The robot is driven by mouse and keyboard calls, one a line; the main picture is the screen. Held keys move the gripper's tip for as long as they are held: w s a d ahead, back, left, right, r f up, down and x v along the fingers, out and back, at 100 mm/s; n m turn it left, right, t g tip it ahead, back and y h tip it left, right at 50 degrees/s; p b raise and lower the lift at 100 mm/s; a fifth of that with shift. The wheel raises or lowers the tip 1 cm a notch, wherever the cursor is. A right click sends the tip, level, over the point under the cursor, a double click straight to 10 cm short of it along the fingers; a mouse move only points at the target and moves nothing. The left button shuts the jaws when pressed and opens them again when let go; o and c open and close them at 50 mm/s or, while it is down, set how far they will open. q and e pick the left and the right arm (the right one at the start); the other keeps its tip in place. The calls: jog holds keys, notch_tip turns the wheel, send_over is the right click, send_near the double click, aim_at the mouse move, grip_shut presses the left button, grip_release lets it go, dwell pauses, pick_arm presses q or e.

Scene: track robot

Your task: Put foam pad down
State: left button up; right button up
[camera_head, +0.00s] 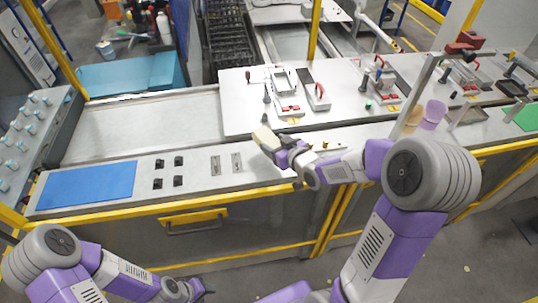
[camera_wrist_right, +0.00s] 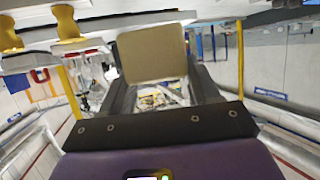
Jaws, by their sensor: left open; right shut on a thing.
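The foam pad is a small beige block (camera_head: 265,136) at the tip of my right gripper (camera_head: 272,145). The right wrist view shows its flat tan face (camera_wrist_right: 152,54) between the two dark fingers. My right gripper is shut on the pad, which appears to be above the grey counter (camera_head: 200,148), near the edge of the pale raised board (camera_head: 240,115). The exact height is hard to judge. My left gripper (camera_head: 195,292) is low at the bottom of the head view, in front of the counter, open and away from the pad.
A blue mat (camera_head: 88,186) lies at the counter's left. Black blocks (camera_head: 178,161) and metal plates (camera_head: 237,161) sit beside it. Clamp fixtures (camera_head: 286,100) stand on the board behind my right gripper. A yellow rail (camera_head: 130,210) runs along the front edge.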

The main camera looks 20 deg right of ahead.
jog(key=shift+w+f, duration=0.1)
jog(key=shift+f, duration=2.45)
jog(key=shift+b, duration=0.4)
jog(key=shift+f, duration=0.15)
jog(key=o, duration=1.1)
jog(key=shift+c, duration=0.2)
